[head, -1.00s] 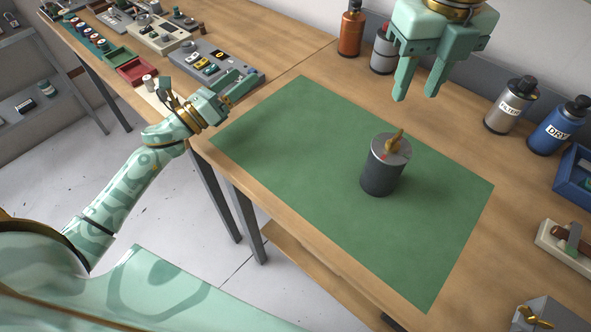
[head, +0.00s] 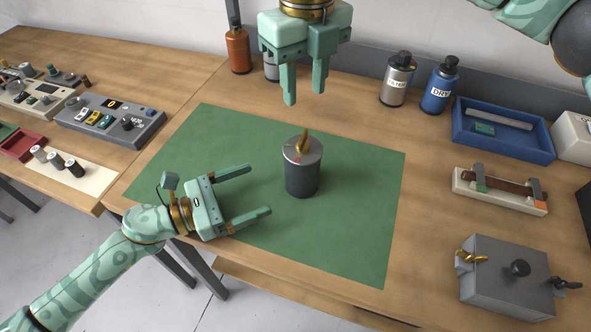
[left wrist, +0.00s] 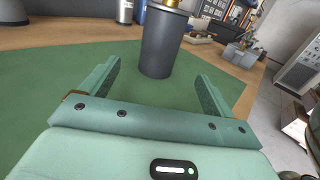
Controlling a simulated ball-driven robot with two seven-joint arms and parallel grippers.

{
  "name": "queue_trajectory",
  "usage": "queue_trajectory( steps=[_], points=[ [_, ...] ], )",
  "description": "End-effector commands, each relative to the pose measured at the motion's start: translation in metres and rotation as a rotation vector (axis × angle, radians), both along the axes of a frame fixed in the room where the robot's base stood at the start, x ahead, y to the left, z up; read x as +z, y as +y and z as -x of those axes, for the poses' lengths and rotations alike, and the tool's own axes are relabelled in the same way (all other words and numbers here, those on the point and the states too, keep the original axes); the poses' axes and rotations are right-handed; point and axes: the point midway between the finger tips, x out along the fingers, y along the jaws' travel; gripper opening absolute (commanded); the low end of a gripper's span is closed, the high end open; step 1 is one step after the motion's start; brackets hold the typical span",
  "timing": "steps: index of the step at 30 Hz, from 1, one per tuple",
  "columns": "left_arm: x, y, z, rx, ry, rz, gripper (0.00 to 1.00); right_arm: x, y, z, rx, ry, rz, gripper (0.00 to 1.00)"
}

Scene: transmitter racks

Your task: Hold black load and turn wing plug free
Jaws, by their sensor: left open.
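The black load (head: 302,176) is a dark cylinder with a grey top, standing upright on the green mat (head: 350,238). A brass wing plug (head: 305,143) stands up from its top. My left gripper (head: 260,190) is open, with its two fingers apart and pointing at the load from the left; the load is just beyond the fingertips. The left wrist view shows the load (left wrist: 160,42) ahead, between the line of the open fingers, and only the lower part of the plug. My right gripper (head: 305,97) hangs above and slightly behind the load, fingers down, apart and empty.
Silver (head: 397,80) and blue (head: 439,86) bottles stand at the back. A blue tray (head: 503,154), a strap block (head: 498,191) and a grey box (head: 505,280) with brass and black knobs sit at the right. Instruments (head: 110,121) fill the left bench. The mat around the load is clear.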

Motion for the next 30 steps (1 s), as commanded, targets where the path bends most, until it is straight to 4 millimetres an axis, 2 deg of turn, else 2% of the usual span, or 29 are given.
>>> queue_trajectory(
  steps=[3, 9, 15, 20, 28, 30],
  points=[
    [0.002, -0.026, -0.014, -0.002, -0.004, 0.003, 0.88, 0.0, 0.0, 0.0, 0.0, 0.0, 0.0, 0.36],
    [0.001, -0.066, -0.035, 0.0, -0.003, 0.003, 0.88, 0.0, 0.0, 0.0, 0.0, 0.0, 0.0, 0.36],
    [0.001, -0.093, -0.048, 0.001, -0.002, 0.001, 0.88, 0.0, 0.0, 0.0, 0.0, 0.0, 0.0, 0.36],
    [0.0, -0.102, -0.052, 0.0, 0.0, 0.001, 0.88, 0.0, 0.0, 0.0, 0.0, 0.0, 0.0, 0.36],
    [0.0, -0.103, -0.052, 0.001, 0.0, 0.0, 0.88, 0.0, 0.0, 0.0, 0.0, 0.0, 0.0, 0.36],
    [0.0, -0.103, -0.052, 0.001, 0.0, 0.0, 0.69, 0.0, 0.0, 0.0, 0.0, 0.0, 0.0, 0.36]
  ],
)
